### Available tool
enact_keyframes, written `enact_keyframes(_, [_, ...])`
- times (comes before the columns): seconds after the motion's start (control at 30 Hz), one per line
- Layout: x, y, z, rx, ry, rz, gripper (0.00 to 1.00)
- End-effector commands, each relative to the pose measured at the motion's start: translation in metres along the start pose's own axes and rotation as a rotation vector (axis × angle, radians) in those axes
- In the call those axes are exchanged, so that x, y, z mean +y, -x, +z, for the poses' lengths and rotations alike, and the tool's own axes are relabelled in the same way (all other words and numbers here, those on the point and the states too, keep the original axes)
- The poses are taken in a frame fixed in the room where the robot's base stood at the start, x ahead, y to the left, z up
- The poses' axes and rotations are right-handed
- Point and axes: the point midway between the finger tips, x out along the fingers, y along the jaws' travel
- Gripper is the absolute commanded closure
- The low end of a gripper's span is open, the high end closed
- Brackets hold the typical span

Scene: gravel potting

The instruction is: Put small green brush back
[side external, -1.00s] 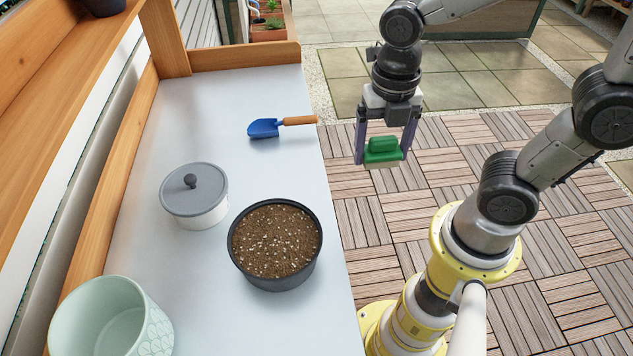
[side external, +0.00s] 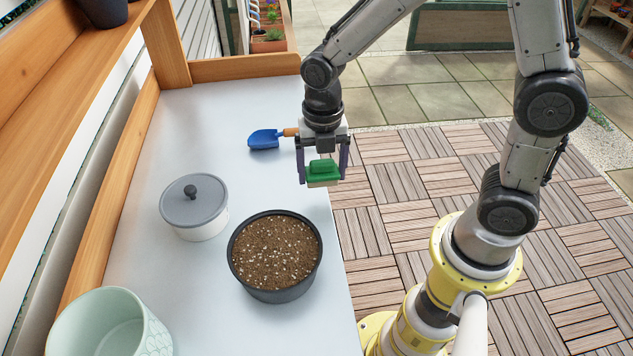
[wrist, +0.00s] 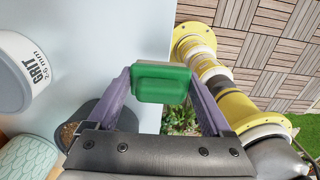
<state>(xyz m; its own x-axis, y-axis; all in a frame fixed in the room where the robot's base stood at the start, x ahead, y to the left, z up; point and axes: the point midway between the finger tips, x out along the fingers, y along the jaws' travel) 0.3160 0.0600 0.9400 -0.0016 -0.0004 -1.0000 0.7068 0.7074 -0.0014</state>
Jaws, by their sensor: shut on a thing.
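The small green brush (side external: 323,170) is held between the fingers of my gripper (side external: 323,177), up in the air near the right edge of the bench. Its pale underside shows below the green body. In the wrist view the green brush (wrist: 161,82) spans the gap between the two purple-grey fingers of my gripper (wrist: 160,85). The gripper is shut on it.
On the white bench (side external: 150,240) are a blue trowel (side external: 265,139), a lidded grey and white pot (side external: 194,205), a black pot of soil (side external: 275,255) and a pale green pot (side external: 110,325). The trowel's handle is partly hidden by my gripper. A wooden rail (side external: 244,66) edges the far end.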

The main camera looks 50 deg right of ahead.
Motion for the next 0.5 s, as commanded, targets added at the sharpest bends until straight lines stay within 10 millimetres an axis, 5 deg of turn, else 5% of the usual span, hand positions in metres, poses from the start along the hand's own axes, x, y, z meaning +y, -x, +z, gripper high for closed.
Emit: enact_keyframes(0.5, [0.01,-0.044,0.007,-0.001,0.0,0.002,0.6])
